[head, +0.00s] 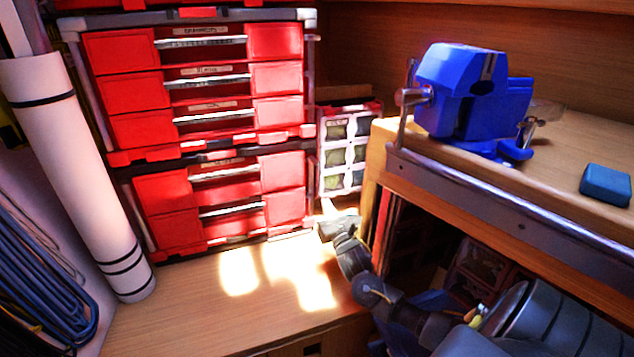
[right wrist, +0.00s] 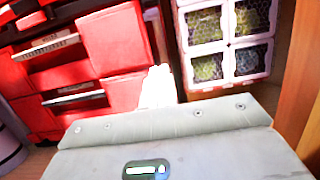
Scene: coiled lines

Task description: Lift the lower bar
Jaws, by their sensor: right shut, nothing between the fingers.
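The red drawer cabinet (head: 205,100) stands at the back, with several silver bars across its drawer fronts. The lowest visible bar (head: 232,209) runs across the lower drawer block; which bar the task means I cannot tell. In the right wrist view, red drawer fronts (right wrist: 115,45) and silver bars (right wrist: 48,47) show tilted at the left. My right gripper (head: 329,210) is shut and empty, right of the cabinet's lower corner and apart from the bars. Its bright, washed-out tip also shows in the right wrist view (right wrist: 158,86). My left gripper is out of view.
A clear-fronted small-parts organizer (head: 342,155) stands right of the cabinet. A workbench (head: 590,135) with a blue vise (head: 465,95) and a blue block (head: 606,185) stands at right. A white roll (head: 75,170) and coiled lines (head: 45,270) are at left. The lower wooden surface (head: 190,310) is clear.

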